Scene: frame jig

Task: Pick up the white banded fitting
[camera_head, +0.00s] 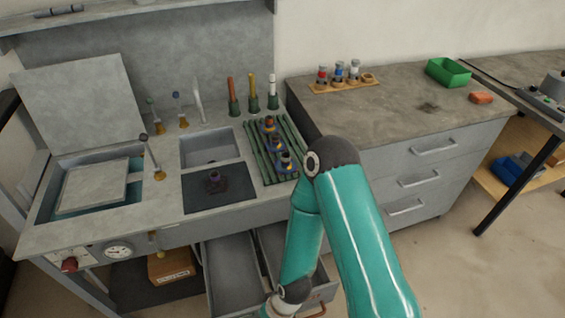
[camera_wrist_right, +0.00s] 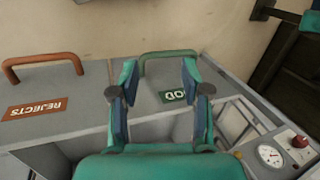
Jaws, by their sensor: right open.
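The white banded fitting (camera_head: 354,70) appears to be the pale-banded one standing upright in a wooden rack (camera_head: 331,87) on the grey counter at the back right. A blue banded fitting (camera_head: 338,73) and a red banded fitting (camera_head: 322,76) stand to its left, and an empty ring in the rack is to its right. My right gripper (camera_wrist_right: 159,72) is open and empty in the right wrist view, in front of a green drawer handle (camera_wrist_right: 168,53). My left gripper is not in view.
Two drawers (camera_head: 233,279) stand pulled out below the bench. The right wrist view shows a REJECTS label (camera_wrist_right: 34,108) beneath an orange handle (camera_wrist_right: 42,64). A green tray (camera_head: 448,72) and an orange block (camera_head: 481,97) are right of the rack. The counter's middle is clear.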

